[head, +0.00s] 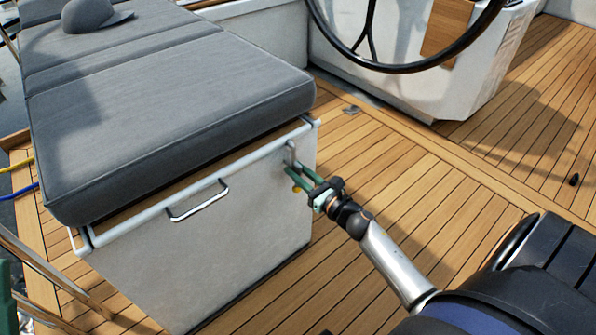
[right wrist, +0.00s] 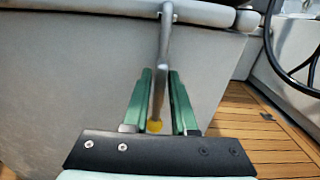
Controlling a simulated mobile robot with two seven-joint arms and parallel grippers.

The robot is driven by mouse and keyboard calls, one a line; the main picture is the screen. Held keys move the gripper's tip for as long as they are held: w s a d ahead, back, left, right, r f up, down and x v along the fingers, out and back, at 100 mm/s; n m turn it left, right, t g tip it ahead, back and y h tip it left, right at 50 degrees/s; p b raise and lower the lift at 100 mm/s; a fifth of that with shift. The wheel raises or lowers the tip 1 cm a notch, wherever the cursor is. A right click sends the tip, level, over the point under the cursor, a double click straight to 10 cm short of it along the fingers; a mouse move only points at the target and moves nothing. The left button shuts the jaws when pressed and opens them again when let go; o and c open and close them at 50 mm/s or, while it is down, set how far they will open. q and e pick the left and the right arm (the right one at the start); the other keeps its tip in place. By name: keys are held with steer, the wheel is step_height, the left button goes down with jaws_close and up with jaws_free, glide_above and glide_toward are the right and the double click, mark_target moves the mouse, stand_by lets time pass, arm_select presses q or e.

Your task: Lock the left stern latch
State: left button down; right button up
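The stern latch (head: 291,155) is a grey bar hanging from the rail at the near right corner of the cushioned seat box. In the right wrist view the latch bar (right wrist: 162,70) runs down, slightly tilted, to a yellow end (right wrist: 154,126). My right gripper (head: 299,179) is at the latch, with green fingers (right wrist: 160,100) on either side of the bar. The fingers look open, with narrow gaps beside the bar. A green piece at the far left edge, seemingly part of my left gripper (head: 5,298), is mostly cut off.
The white seat box (head: 215,245) has a grey cushion (head: 170,95) and a metal handle (head: 198,202) on its front. A hat (head: 92,16) lies on the far cushion. A black steering wheel (head: 420,68) stands behind. The teak deck (head: 450,190) on the right is mostly clear.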

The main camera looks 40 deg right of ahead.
steer(key=shift+o, duration=1.3)
steer(key=s+d+p, duration=0.1)
steer(key=s, duration=1.1)
steer(key=shift+s+p, duration=0.3)
steer(key=shift+p, duration=0.05)
